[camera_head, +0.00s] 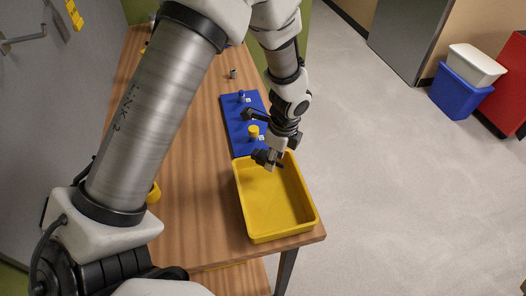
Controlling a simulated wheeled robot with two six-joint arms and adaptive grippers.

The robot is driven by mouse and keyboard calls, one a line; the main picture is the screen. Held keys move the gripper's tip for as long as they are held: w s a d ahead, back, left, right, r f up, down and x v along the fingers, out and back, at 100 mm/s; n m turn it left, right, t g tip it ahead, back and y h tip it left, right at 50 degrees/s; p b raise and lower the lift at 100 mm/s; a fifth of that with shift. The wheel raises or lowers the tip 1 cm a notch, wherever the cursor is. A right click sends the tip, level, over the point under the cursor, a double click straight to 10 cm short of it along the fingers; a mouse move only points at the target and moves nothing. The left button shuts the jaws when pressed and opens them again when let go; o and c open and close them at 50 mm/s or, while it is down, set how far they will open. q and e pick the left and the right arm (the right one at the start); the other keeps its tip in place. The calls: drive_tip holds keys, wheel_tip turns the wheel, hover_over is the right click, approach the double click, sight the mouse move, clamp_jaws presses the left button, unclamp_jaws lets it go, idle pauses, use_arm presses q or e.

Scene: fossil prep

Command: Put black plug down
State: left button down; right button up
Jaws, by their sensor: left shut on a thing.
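My left gripper (269,159) hangs over the back end of the yellow tray (250,206), near its far rim. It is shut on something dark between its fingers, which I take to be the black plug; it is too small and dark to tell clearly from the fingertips. The part of the tray floor that shows is empty. My right gripper is not in view.
A blue board (236,137) lies behind the tray, with a yellow-topped piece (253,131) and a blue-topped piece (241,95) on it. A small grey piece (233,73) stands farther back on the wooden table (200,200).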

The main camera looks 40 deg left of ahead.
sight(273, 181)
use_arm(q)
drive_tip(key=shift+s+d+f, duration=0.1)
drive_tip(key=shift+d+f, duration=0.35)
drive_tip(key=shift+f, duration=0.15)
drive_tip(key=shift+d+f, duration=0.4)
drive_tip(key=shift+f, duration=0.2)
drive_tip(key=f, duration=0.1)
drive_tip(key=a+f, duration=0.1)
drive_tip(key=f, duration=0.2)
drive_tip(key=shift+a+f, duration=0.15)
drive_tip(key=shift+a, duration=0.1)
drive_tip(key=shift+d, duration=0.45)
drive_tip(key=c, duration=0.7)
unclamp_jaws()
drive_tip(key=shift+o, duration=0.2)
drive_tip(key=shift+a+f, duration=0.1)
drive_tip(key=shift+a, duration=0.2)
drive_tip(key=r, duration=0.4)
drive_tip(key=d+r, duration=0.1)
drive_tip(key=r, duration=0.3)
drive_tip(key=d+r, duration=0.1)
drive_tip(key=r, duration=0.3)
drive_tip(key=shift+r+b, duration=0.15)
drive_tip(key=shift+b, duration=0.25)
drive_tip(key=shift+a, duration=0.1)
